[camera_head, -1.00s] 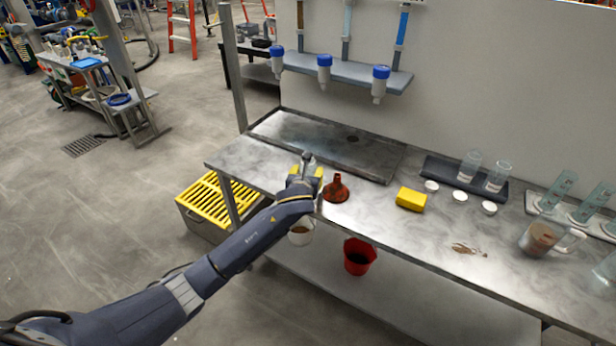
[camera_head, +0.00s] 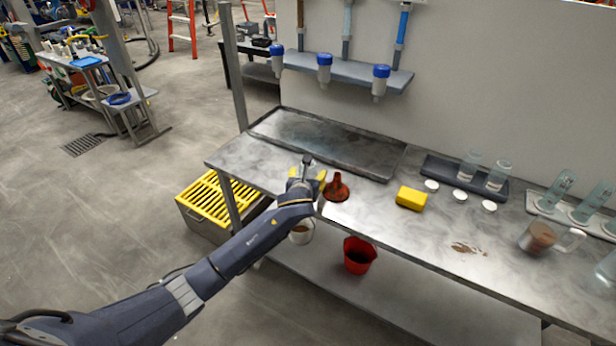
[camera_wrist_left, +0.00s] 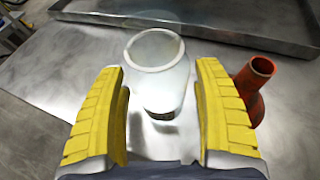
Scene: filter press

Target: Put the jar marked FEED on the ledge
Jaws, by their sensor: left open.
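My left gripper (camera_head: 308,174) is open over the left part of the steel bench, beside an orange-red funnel (camera_head: 337,187). In the left wrist view its yellow fingers (camera_wrist_left: 163,115) stand on either side of a clear, open-mouthed jar (camera_wrist_left: 160,78), with gaps showing on both sides. The jar stands upright on the bench; no FEED marking is readable. In the head view the gripper mostly hides this jar. Two other clear jars (camera_head: 469,166) (camera_head: 498,176) stand in a dark tray at the right. My right gripper is out of view.
The funnel also stands close to the right finger in the left wrist view (camera_wrist_left: 252,88). A shallow steel tray (camera_head: 325,140) lies behind.

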